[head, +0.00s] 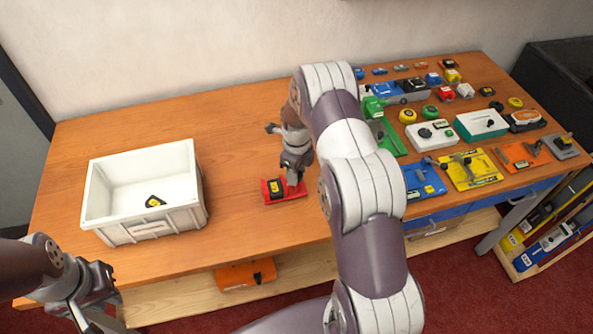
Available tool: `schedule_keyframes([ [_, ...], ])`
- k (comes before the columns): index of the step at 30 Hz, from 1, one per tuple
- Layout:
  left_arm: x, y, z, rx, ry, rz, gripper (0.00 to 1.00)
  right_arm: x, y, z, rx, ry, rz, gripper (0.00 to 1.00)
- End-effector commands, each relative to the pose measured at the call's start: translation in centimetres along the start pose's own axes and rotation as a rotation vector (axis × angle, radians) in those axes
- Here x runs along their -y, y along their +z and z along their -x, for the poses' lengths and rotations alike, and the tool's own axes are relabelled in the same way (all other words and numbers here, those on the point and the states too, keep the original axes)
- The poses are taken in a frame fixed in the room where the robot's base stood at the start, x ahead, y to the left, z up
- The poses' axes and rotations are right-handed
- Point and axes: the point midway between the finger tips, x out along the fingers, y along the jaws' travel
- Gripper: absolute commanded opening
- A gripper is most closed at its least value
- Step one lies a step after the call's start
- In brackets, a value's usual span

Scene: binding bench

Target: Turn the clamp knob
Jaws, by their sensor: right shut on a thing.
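A small red clamp (271,196) with a black and yellow part on top sits near the front middle of the bench. My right gripper (293,181) points down at the right end of the red clamp. It is shut on a part there, which I take to be the clamp knob; the fingers mostly hide it. My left gripper (95,304) is at the lower left, in front of the bench and away from the clamp. Its fingertips are too small and too near the frame edge to tell their opening.
A white crate (150,223) with a small black and yellow item (155,201) stands left on the wooden bench (235,150). Many coloured tools and fixtures crowd the right side, including a yellow board (468,170). An orange item (245,275) lies on the lower shelf.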

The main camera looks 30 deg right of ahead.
Motion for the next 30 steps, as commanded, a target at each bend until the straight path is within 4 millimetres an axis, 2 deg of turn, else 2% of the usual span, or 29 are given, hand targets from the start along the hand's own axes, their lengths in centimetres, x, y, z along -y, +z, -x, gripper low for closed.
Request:
schedule_keyframes([
  [4, 0.0, 0.0, 0.0, 0.000, 0.000, 0.000, 0.21, 0.1, 0.1, 0.2, 0.003, -0.003, 0.000, 0.09],
  [5, 0.0, 0.0, 0.0, 0.000, 0.000, 0.000, 0.21, 0.1, 0.1, 0.2, 0.003, -0.003, 0.000, 0.49],
  [6, 0.0, 0.0, 0.0, 0.000, 0.000, 0.000, 0.21, 0.1, 0.1, 0.1, 0.003, -0.003, 0.000, 0.62],
  [7, 0.0, 0.0, 0.0, 0.000, 0.000, 0.000, 0.21, 0.1, 0.1, 0.1, 0.002, -0.003, 0.000, 0.66],
  [17, 0.0, 0.0, -0.2, 0.000, 0.000, 0.000, 0.21, 0.1, 0.1, 0.5, 0.002, -0.002, 0.001, 0.66],
  [20, 0.0, 0.1, -0.8, 0.000, 0.000, 0.000, 0.21, 0.1, 0.1, 2.2, 0.005, -0.005, 0.001, 0.66],
  [27, 0.0, 0.3, -2.3, 0.000, 0.000, 0.000, 0.21, 0.1, 0.1, 8.8, 0.005, -0.005, 0.001, 0.66],
  [30, 0.0, 0.3, -2.6, 0.000, 0.000, 0.000, 0.21, 0.0, 0.1, 10.8, 0.004, -0.004, 0.001, 0.66],
])
